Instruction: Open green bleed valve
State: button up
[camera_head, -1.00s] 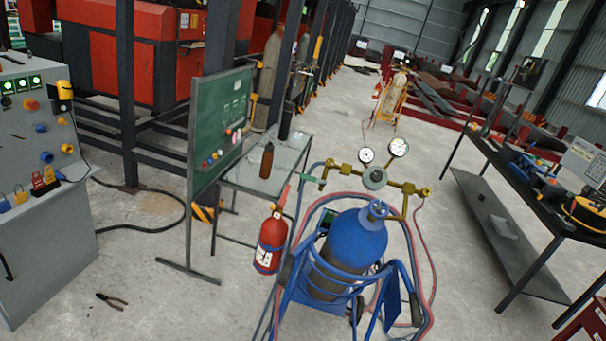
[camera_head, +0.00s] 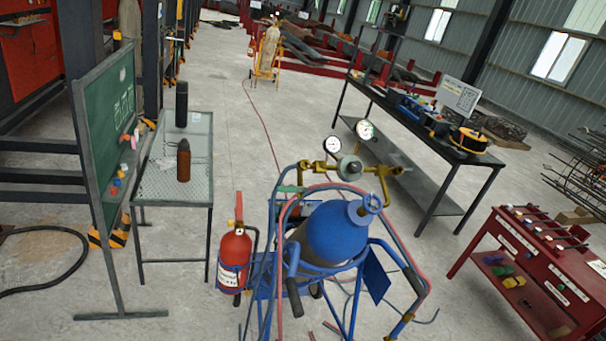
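A blue gas cylinder (camera_head: 335,232) stands in a blue wheeled cart (camera_head: 294,282), with a red and a blue hose looped around it. Above and behind the cylinder is a brass manifold (camera_head: 318,168) with a round grey regulator (camera_head: 349,168) and two white gauges, one of them the right gauge (camera_head: 364,130). A small green lever (camera_head: 288,189) sticks out at the manifold's left end, and looks like the green bleed valve. It is small here, and I cannot tell how it is set. My gripper is not in view.
A red fire extinguisher (camera_head: 235,257) stands left of the cart. A table with bottles (camera_head: 160,187) and a green board (camera_head: 105,130) are farther left. A black workbench (camera_head: 425,140) and a red tool cart (camera_head: 530,265) are on the right. Bare floor lies between.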

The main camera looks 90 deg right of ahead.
aim_at(293, 189)
jog(key=z, duration=0.55)
jog(key=i, duration=1)
jog(key=z, duration=0.95)
jog(key=i, duration=0.35)
jog(key=z, duration=0.1)
jog(key=k, duration=0.9)
jog(key=z, duration=0.15)
jog(key=i, duration=0.9)
jog(key=u, duration=0.05)
